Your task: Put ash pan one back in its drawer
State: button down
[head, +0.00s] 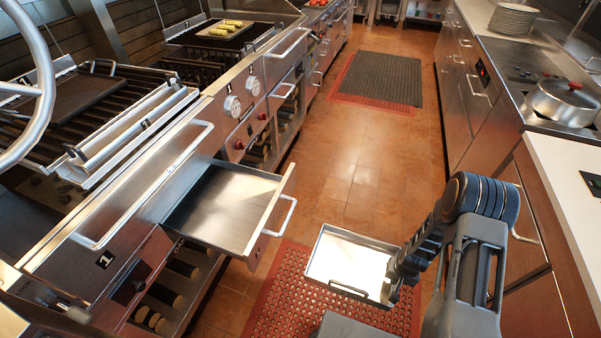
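Ash pan one (345,255) is a shallow, empty metal tray with a dark handle on its near side. It appears held roughly level above the red floor mat, right of the open drawer. My gripper (392,289) is at the pan's near right corner and appears shut on its edge; the fingertips are small and partly hidden. The drawer (222,208) is pulled out of the left grill, under a front panel marked 1. Its metal inside looks empty. A gap separates the pan from the drawer's front and bar handle (282,217).
The left grill's long handrail (150,190) runs above the drawer. The red mat (290,275) lies below, and the tiled aisle (345,170) ahead is clear up to a dark mat (382,78). The right counter holds a lidded pot (560,100) and stacked plates (513,20).

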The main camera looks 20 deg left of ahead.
aim_at(239, 209)
jog(key=i, duration=3.45)
jog(key=u, duration=4.65)
